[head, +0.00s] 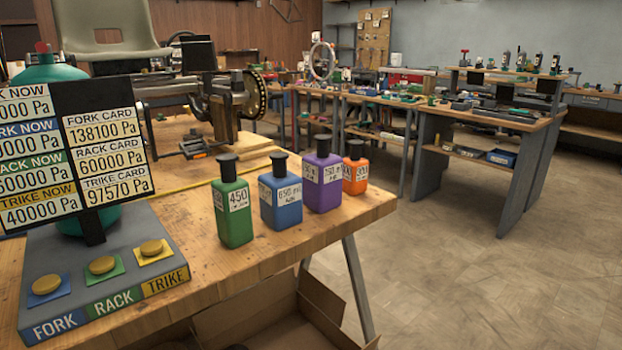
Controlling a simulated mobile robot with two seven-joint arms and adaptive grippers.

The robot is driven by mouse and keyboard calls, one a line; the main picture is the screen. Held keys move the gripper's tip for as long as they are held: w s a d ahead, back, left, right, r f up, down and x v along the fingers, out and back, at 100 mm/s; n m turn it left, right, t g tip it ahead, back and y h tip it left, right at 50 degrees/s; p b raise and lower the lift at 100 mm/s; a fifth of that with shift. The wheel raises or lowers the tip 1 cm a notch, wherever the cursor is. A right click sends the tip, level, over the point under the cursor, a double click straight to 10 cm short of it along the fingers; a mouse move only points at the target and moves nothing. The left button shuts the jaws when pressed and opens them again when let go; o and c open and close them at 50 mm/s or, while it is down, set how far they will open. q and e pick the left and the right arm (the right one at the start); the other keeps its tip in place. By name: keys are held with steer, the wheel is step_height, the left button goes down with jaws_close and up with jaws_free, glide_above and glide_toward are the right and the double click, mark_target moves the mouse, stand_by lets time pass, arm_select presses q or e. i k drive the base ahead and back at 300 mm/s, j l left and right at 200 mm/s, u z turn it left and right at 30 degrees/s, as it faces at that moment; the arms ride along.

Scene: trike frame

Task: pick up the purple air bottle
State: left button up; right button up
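The purple air bottle (321,183) stands upright on the near wooden table, close to its right end. It has a black cap and a white label that seems to read 750 mL, though the print is small. A blue bottle (281,204) stands just left of it, and an orange bottle (355,174) stands just right and slightly behind. A green bottle (233,213) labelled 450 stands farther left. Neither of my grippers shows in the head view.
A pressure display (82,150) stands on a grey base with FORK, RACK and TRIKE buttons (101,265) at the table's left. The wooden tabletop (225,262) is clear in front of the bottles. An open cardboard box (290,325) sits below. Open floor (480,270) lies right.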

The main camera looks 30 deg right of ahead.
mark_target(321, 170)
steer(key=l+u, duration=0.1)
steer(key=l, duration=0.3)
steer(key=k+l+u, duration=0.1)
steer(key=l, duration=0.25)
steer(key=k+l+u, duration=0.15)
steer(key=l, duration=0.2)
steer(key=k+l, duration=0.1)
steer(key=l, duration=0.65)
steer(key=k+l, duration=0.15)
steer(key=l, duration=0.25)
steer(key=u, duration=0.05)
